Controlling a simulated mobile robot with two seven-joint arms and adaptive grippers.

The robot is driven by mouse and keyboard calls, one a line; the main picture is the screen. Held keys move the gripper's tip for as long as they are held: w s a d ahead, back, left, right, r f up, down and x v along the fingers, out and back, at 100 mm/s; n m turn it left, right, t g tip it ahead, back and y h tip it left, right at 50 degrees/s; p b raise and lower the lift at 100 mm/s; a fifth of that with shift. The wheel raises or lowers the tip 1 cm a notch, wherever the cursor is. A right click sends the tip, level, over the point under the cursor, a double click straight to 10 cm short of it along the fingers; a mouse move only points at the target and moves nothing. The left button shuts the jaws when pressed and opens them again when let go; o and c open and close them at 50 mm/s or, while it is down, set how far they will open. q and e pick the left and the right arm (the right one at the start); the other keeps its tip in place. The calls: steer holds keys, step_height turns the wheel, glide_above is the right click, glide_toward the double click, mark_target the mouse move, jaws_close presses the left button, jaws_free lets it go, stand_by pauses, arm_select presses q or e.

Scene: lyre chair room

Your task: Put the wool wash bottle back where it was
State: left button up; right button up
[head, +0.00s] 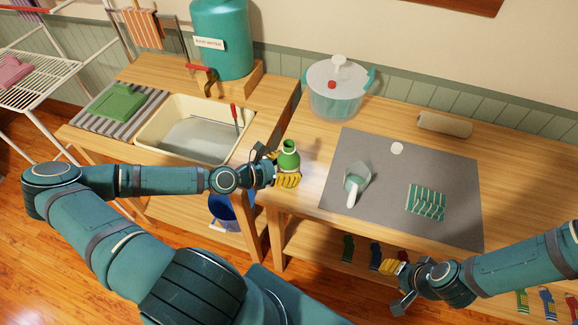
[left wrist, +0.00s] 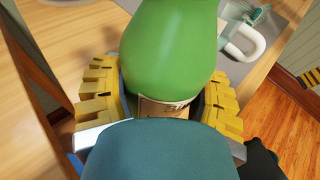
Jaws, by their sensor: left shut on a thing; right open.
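The wool wash bottle (head: 289,158) is green with a pale label, and stands upright at the left edge of the right-hand table. My left gripper (head: 287,178) is shut on it, its yellow fingers on both sides. In the left wrist view the green bottle (left wrist: 172,45) fills the middle, between the yellow finger pads (left wrist: 160,105). I cannot tell whether its base touches the wood. My right gripper (head: 397,285) is open and empty, low in front of the table's front edge.
On the grey mat (head: 440,165) lie a measuring cup (head: 357,182), a striped cloth (head: 427,202) and a white cap (head: 397,148). A lidded tub (head: 335,88) and a roll (head: 445,124) stand behind. A sink basin (head: 190,130) is left, beyond a gap.

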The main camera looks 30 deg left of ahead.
arm_select(q)
steer(key=o, duration=1.3)
steer(key=shift+f, duration=0.1)
steer(key=shift+o, duration=0.2)
steer(key=shift+a+r, duration=0.1)
steer(key=shift+r, duration=0.15)
steer(key=v, duration=1.2)
steer(key=shift+p, duration=0.35)
steer(key=shift+s+f, duration=0.1)
